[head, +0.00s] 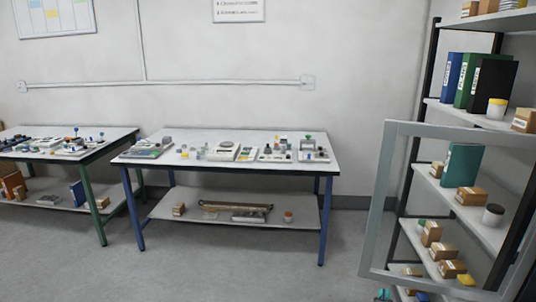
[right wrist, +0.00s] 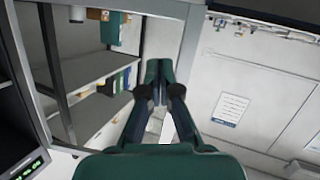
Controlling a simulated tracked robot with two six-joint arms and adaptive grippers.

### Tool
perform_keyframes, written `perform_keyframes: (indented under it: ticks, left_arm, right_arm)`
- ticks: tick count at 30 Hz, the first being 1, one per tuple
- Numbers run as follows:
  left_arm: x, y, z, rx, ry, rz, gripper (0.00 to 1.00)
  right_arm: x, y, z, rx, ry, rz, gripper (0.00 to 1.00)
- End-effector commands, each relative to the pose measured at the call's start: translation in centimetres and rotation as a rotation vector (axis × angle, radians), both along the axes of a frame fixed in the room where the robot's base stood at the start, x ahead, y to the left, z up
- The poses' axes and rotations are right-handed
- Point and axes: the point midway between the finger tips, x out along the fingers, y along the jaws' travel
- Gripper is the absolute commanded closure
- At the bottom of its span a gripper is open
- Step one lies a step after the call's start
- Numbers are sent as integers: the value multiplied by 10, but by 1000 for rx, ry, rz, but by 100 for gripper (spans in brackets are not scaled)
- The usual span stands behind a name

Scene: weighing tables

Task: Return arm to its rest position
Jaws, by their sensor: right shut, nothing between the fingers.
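My right gripper (right wrist: 159,70) shows in the right wrist view as dark green fingers that meet at their tips. It is shut and empty. It points towards the wall beyond, with the open shelf unit on its left, and touches nothing that I can see. In the head view only a small teal and blue bit shows at the bottom edge, in front of the shelf unit; I cannot tell whether it is part of my right gripper. My left gripper is not in view.
A glass-door frame (head: 377,200) stands open before the shelf unit (head: 410,198) with binders and boxes at right. A blue-legged table (head: 310,172) with instruments stands mid-left, a green-legged table (head: 115,138) further left. The grey floor (head: 215,268) in front is clear.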

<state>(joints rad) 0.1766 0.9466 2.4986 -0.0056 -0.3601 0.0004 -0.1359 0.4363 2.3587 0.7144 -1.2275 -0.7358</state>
Motion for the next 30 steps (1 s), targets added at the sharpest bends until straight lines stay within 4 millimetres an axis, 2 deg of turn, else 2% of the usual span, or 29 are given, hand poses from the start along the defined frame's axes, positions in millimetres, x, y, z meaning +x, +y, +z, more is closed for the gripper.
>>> perform_keyframes:
  ticks: [1, 4, 6, 9, 12, 13, 16, 18, 21, 24, 30]
  left_arm:
    - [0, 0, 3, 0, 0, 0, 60]
    - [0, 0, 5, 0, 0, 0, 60]
    - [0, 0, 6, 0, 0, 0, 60]
    - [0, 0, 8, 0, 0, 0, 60]
    - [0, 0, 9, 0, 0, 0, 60]
    - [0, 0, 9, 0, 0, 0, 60]
    - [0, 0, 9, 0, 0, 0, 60]
    - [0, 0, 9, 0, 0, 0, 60]
    - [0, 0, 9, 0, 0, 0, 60]
    - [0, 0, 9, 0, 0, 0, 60]
    - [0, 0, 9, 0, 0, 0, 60]
  right_arm:
    - [-4, -1, -44, 8, 99, 28, 100]
    - [-19, 8, -119, 76, 265, 103, 100]
    - [-38, 21, -168, 150, 380, 157, 100]
    - [-75, 44, -231, 285, 549, 229, 100]
    - [-124, 74, -280, 440, 721, 290, 100]
    - [-138, 84, -290, 487, 771, 305, 100]
    - [-185, 115, -311, 625, 926, 354, 100]
    - [-211, 132, -315, 705, 1018, 376, 100]
    - [-235, 145, -313, 789, 1112, 365, 100]
    - [-244, 146, -313, 837, 1147, 321, 100]
    - [-243, 146, -313, 848, 1143, 305, 100]
